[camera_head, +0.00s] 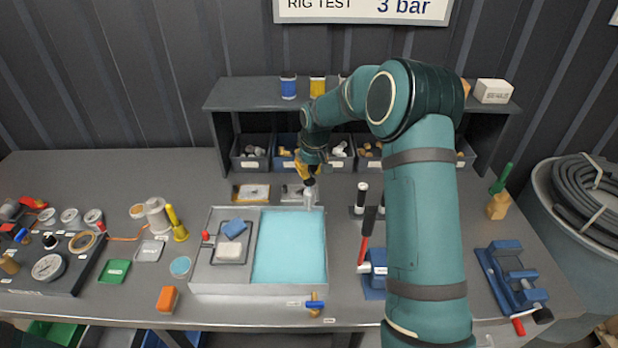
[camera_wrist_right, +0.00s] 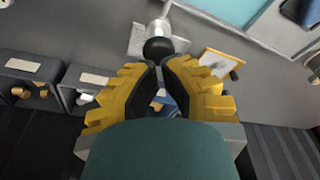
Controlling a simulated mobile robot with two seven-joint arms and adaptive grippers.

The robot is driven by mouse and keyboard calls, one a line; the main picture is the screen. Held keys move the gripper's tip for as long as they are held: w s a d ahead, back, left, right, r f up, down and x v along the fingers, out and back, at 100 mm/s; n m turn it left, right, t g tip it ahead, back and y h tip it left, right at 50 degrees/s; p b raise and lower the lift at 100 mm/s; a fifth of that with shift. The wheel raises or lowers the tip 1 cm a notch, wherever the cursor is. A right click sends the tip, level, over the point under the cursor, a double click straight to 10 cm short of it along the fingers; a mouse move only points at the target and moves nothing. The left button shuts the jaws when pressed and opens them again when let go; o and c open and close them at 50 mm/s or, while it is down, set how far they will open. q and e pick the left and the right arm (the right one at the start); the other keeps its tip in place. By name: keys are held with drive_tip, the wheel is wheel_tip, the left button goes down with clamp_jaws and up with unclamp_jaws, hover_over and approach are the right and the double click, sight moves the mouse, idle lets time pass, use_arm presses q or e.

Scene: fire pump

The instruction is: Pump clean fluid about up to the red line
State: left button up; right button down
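My right gripper (camera_head: 308,174) is at the far edge of the grey tray (camera_head: 258,289), over a small pale pump-like fitting (camera_head: 310,197) with a black knob. In the right wrist view, the yellow fingers of my right gripper (camera_wrist_right: 160,67) come together at their tips, right at the round black knob (camera_wrist_right: 158,48). The knob shows whole beyond the tips; whether they touch it is unclear. Light blue fluid (camera_head: 289,247) fills the tray's right part. I cannot make out a red line. My left gripper is not in view.
A blue sponge (camera_head: 234,229) and a white block (camera_head: 229,251) lie in the tray's left part. Parts bins (camera_head: 250,153) stand behind under a shelf. A red-handled tool (camera_head: 363,250) and a blue vise-like fixture (camera_head: 510,277) are to the right. My right arm crosses the bench.

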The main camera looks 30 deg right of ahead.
drive_tip(key=shift+r, duration=0.15)
wheel_tip(320, 180, up, 7)
drive_tip(key=p, duration=0.4)
idle(0.5)
idle(0.4)
